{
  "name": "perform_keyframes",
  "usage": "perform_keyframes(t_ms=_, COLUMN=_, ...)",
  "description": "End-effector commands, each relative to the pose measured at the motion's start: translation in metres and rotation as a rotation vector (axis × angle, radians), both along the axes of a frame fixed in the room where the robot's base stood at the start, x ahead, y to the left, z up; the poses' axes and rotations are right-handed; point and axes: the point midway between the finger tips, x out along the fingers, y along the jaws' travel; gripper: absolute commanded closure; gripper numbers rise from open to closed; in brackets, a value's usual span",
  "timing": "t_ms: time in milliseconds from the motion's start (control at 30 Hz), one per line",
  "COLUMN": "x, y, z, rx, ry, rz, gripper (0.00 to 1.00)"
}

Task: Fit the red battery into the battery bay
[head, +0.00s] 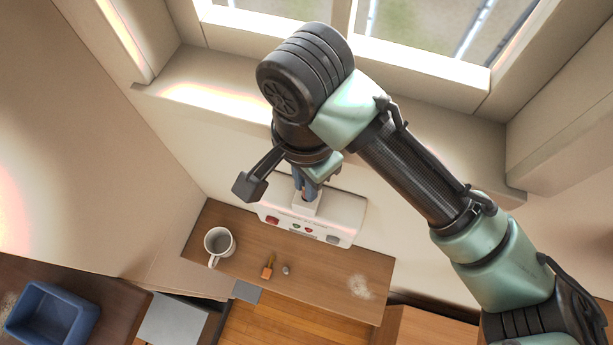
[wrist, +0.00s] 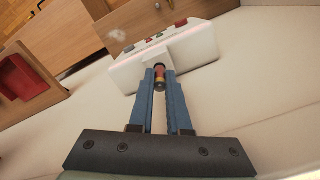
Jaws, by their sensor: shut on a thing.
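My gripper (head: 306,192) reaches down from above to the white box (head: 345,215) that stands at the back of the wooden shelf. In the wrist view the gripper (wrist: 160,80) is shut on the red battery (wrist: 159,71), a small cylinder with a dark and gold end facing the camera. The battery's far end is at the raised white block (wrist: 190,46) on the box, also seen in the head view (head: 305,207). I cannot tell how far it is inside the block, whose opening is hidden. In the head view the battery is hidden.
A white mug (head: 219,243), an orange-handled tool (head: 267,268) and a small grey cylinder (head: 286,269) are on the wooden shelf (head: 325,280) in front of the box. A blue bin (head: 50,318) is at lower left. The wall and window ledge are close behind my arm.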

Motion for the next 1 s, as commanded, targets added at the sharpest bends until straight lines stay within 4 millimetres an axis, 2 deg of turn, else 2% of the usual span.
perform_keyframes(t_ms=1000, x=0.0, y=0.0, z=-0.017, rx=0.0, ry=0.0, rz=0.0, gripper=1.0)
